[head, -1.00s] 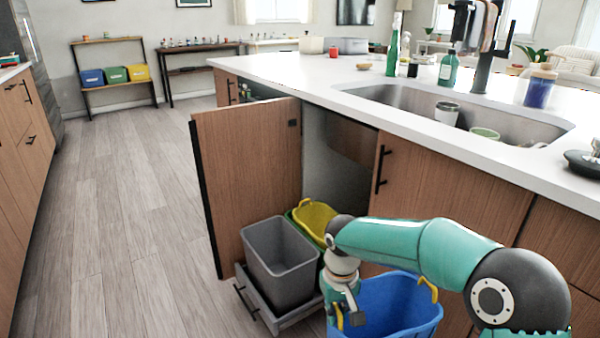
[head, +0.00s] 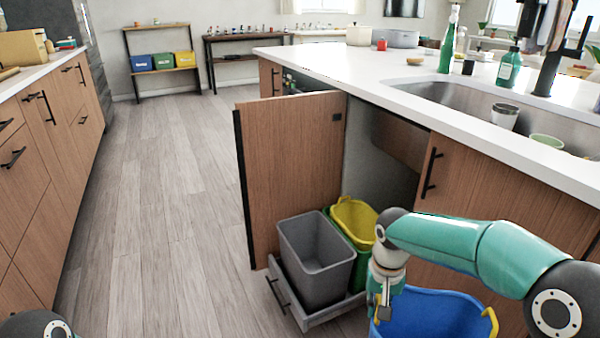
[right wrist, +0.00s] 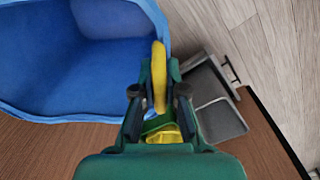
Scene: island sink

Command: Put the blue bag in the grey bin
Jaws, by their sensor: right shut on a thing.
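The blue bag (head: 440,318) is large and open at the top, with yellow handles. It hangs in front of the cabinet at the bottom of the head view, its lower part cut off. My right gripper (head: 384,306) is at its left rim. In the right wrist view, my right gripper (right wrist: 160,95) is shut on a yellow handle (right wrist: 159,70) of the bag (right wrist: 70,55). The grey bin (head: 316,262) stands upright and looks empty, left of the gripper. It also shows in the right wrist view (right wrist: 218,122). My left gripper is out of view.
The grey bin stands on a pull-out tray (head: 318,318) beside a green bin (head: 357,250) with a yellow thing (head: 354,222) in it. The open cabinet door (head: 290,175) stands behind. The white counter (head: 400,88) overhangs at right. Wooden floor is clear at left.

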